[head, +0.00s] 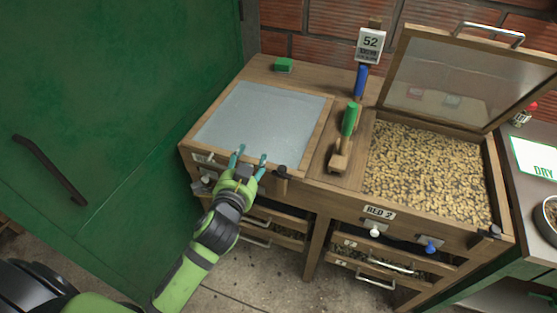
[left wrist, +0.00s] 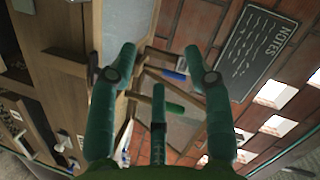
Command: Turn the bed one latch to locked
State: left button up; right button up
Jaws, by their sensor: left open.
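The bed one latch (head: 281,172) is a small dark piece on the front edge of the left bed, near its right corner. Whether it is locked is too small to tell. The closed bed one lid (head: 262,117) has a grey pane in a wooden frame. My left gripper (head: 249,160) is open and empty at the bed's front edge, just left of the latch and apart from it. The left wrist view shows its spread teal fingers (left wrist: 161,55) with nothing held between them; I cannot make out the latch there. My right gripper is not in view.
Bed 2 (head: 425,170) stands open at right, full of beans, its glazed lid (head: 450,80) raised. A green block (head: 283,65) sits behind. A green door (head: 110,90) is at left.

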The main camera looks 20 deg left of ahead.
pick_arm(q)
jog(key=w+d+r+m+t+h, duration=0.2)
jog(key=d+r+m+t+h, duration=0.15)
jog(key=r, duration=0.25)
jog(key=w+d+r+m+t+h, duration=0.2)
jog(key=w+r+m, duration=0.1)
jog(key=r+m, duration=0.3)
jog(key=d+r+m+g+h, duration=0.25)
jog(key=d+m+h, duration=0.3)
jog(key=m, duration=0.35)
jog(key=d+r+m+g+h, duration=0.2)
jog(key=d+m+g+h, duration=0.25)
jog(key=m+h, duration=0.35)
jog(key=m+g+y, duration=1.2)
jog(key=m+y, duration=0.1)
jog(key=m, duration=0.2)
send_near(281, 168)
jog(key=f, duration=0.1)
jog(key=p+x, duration=0.2)
jog(key=x, duration=0.4)
jog(key=shift+w+d+p, duration=0.1)
jog(key=shift+d+p, duration=0.15)
jog(key=shift+p, duration=0.05)
jog(key=shift+d+f, duration=0.1)
jog(key=shift+f, duration=0.45)
grip_shut()
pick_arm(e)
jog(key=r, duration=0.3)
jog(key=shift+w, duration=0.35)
